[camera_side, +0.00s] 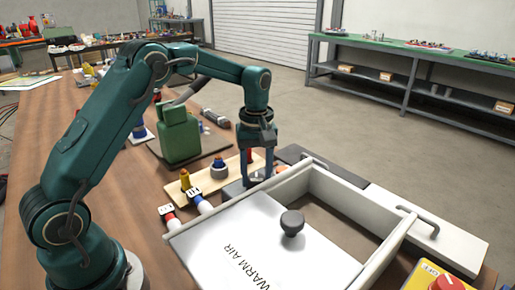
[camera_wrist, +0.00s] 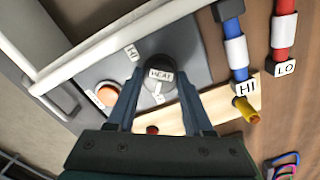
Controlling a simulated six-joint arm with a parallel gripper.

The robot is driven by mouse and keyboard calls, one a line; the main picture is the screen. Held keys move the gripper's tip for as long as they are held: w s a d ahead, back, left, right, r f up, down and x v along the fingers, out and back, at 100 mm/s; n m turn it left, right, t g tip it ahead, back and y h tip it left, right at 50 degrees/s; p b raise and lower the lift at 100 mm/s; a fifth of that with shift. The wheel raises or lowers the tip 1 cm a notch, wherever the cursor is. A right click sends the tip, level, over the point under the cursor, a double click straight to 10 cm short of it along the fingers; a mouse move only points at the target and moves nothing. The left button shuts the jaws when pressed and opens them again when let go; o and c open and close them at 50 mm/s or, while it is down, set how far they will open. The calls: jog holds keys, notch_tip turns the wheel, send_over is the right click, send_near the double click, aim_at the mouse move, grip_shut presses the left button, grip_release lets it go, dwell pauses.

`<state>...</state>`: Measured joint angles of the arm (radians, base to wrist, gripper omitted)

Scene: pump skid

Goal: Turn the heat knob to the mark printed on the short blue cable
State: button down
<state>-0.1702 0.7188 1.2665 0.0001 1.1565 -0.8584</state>
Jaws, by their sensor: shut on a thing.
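The heat knob (camera_wrist: 160,72) is dark and round with a white HEAT label, on a grey panel (camera_wrist: 200,72) in the wrist view. My gripper (camera_wrist: 160,80) is shut on it, one finger on each side. A blue cable (camera_wrist: 235,55) with a white sleeve ends in a tag (camera_wrist: 246,88) printed HI. A small HI plate (camera_wrist: 131,53) sits on the panel to the knob's upper left. Another small white mark below the knob is unreadable.
An orange button (camera_wrist: 107,94) is left of the knob. A red cable (camera_wrist: 283,35) with a LO tag (camera_wrist: 285,68) lies to the right. A white-walled drawer box with a WARM AIR lid (camera_side: 250,245) and black lid knob (camera_side: 292,223) stands close by. A green canister (camera_side: 180,135) stands behind.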

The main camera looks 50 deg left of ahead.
aim_at(257, 178)
jog(key=m, duration=1.1)
jog(key=shift+m, duration=0.4)
jog(key=m, duration=0.5)
jog(key=shift+r, duration=0.1)
jog(key=m, duration=0.5)
jog(key=shift+m, duration=0.4)
jog(key=shift+c, duration=1.4)
grip_release()
jog(key=shift+r, duration=2.55)
